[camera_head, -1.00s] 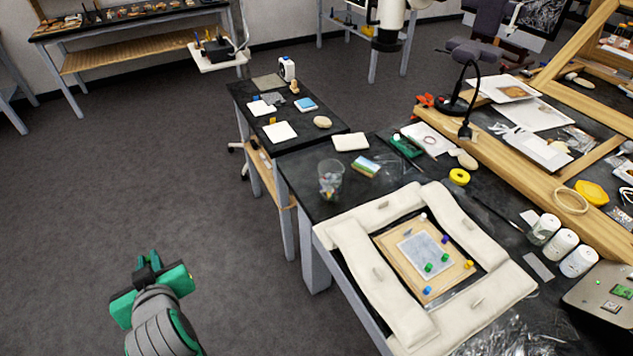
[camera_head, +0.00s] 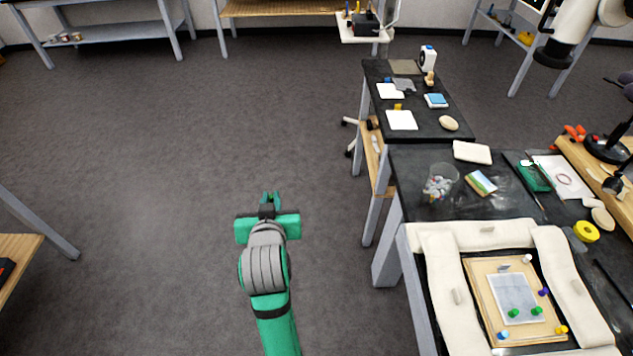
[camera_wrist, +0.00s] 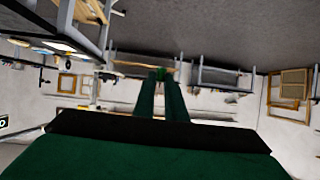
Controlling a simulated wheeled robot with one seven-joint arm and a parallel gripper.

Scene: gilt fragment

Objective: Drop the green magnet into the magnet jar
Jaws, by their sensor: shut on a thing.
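My gripper (camera_head: 269,198) is held out over the open floor, to the left of the dark table and apart from it. In the wrist view my gripper's two dark green fingers (camera_wrist: 161,84) come together at a small brighter green thing (camera_wrist: 161,73) between their tips, which looks like the green magnet. It is mostly hidden by the fingers. The magnet jar (camera_head: 440,183), a clear cup with several coloured pieces in it, stands upright near the table's left edge. Two other green magnets, a left one (camera_head: 513,313) and a right one (camera_head: 537,311), sit on the framed board.
Padded cream bolsters (camera_head: 448,290) surround the wooden board (camera_head: 483,285), which also bears white, blue, purple and yellow magnets. A small picture block (camera_head: 481,183) lies right of the jar. A lower dark side table (camera_head: 425,125) stands behind.

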